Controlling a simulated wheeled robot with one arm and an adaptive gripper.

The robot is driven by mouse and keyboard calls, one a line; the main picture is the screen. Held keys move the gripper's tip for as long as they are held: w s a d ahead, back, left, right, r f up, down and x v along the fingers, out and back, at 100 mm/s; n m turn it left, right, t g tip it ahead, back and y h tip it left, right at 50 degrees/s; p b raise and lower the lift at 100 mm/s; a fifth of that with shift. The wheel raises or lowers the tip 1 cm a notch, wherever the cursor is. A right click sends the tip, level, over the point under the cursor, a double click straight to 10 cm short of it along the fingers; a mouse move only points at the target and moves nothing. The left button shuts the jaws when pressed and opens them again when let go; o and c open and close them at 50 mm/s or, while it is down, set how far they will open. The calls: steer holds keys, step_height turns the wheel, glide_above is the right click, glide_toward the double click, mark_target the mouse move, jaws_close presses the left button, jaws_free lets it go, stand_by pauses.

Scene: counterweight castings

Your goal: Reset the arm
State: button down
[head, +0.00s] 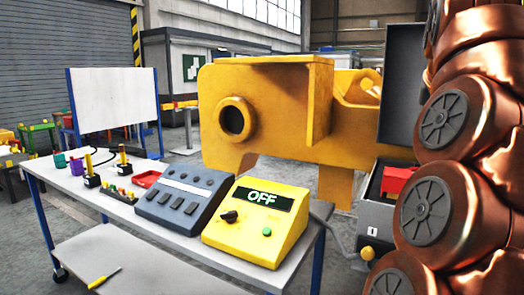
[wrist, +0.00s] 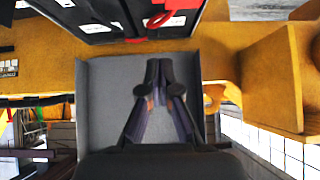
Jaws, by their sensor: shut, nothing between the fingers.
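My gripper (wrist: 158,68) shows in the wrist view with its dark fingers together and nothing between them. Behind the fingers is a flat grey panel, which looks like the raised lid (wrist: 103,80) of the grey box. My copper arm fills the right side of the head view and hides part of the scene; the gripper does not show there. I cannot tell whether the fingers touch the panel.
A grey box (head: 375,215) with a red item (head: 397,180) inside stands at right, its lid (head: 401,75) raised. A large yellow casting (head: 270,90) stands behind. The wheeled table (head: 60,180) carries a yellow control box (head: 255,222) reading OFF and a grey button panel (head: 183,200).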

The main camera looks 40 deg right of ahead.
stand_by(0.3)
